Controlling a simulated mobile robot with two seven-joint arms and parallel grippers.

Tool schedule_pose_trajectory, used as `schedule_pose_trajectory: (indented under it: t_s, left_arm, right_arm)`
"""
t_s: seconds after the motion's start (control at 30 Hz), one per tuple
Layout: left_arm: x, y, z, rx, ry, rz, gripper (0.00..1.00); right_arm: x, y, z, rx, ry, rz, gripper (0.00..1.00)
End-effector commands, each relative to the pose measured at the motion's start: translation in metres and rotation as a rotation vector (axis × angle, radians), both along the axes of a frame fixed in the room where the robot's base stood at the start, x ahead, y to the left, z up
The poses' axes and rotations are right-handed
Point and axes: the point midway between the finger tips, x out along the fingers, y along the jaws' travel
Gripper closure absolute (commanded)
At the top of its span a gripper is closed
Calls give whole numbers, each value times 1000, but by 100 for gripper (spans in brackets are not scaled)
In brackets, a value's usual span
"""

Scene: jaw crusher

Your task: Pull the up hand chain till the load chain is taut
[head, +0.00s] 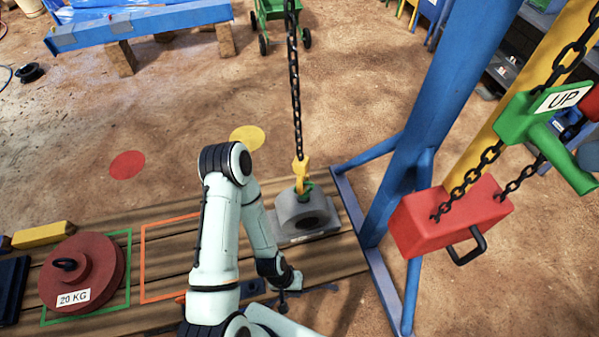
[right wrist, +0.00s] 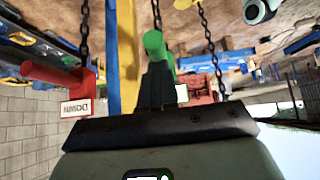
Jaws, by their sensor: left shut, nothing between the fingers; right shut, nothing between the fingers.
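The green handle labelled UP (head: 535,128) hangs on a black hand chain at the right of the head view. It also shows in the right wrist view (right wrist: 155,46), just beyond my right gripper (right wrist: 158,82), which is shut and empty. Whether they touch cannot be told. The black load chain (head: 294,75) hangs nearly straight to a yellow hook (head: 301,172) at the top of a grey block (head: 305,212). The block rests on wooden planks; tension in the chain is unclear. My left gripper (head: 283,298) is shut and empty, low over the planks near the block.
A red handle labelled DOWN (right wrist: 72,85) hangs left of the green one in the right wrist view. A red box (head: 440,222) hangs on chains beside the blue frame post (head: 425,125). A 20 KG weight (head: 95,265) sits on the planks at left.

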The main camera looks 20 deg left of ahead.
Motion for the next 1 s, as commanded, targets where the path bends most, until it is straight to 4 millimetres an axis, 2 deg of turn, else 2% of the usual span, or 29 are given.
schedule_pose_trajectory:
  t_s: [0.5, 1.0]
  left_arm:
    - [-6, 0, -4, 0, 7, 0, 100]
    - [-4, 0, -3, 0, 4, 0, 100]
  right_arm:
    - [-2, -2, -4, -2, 3, -2, 100]
    - [-39, -33, 1, -1, 3, -1, 100]
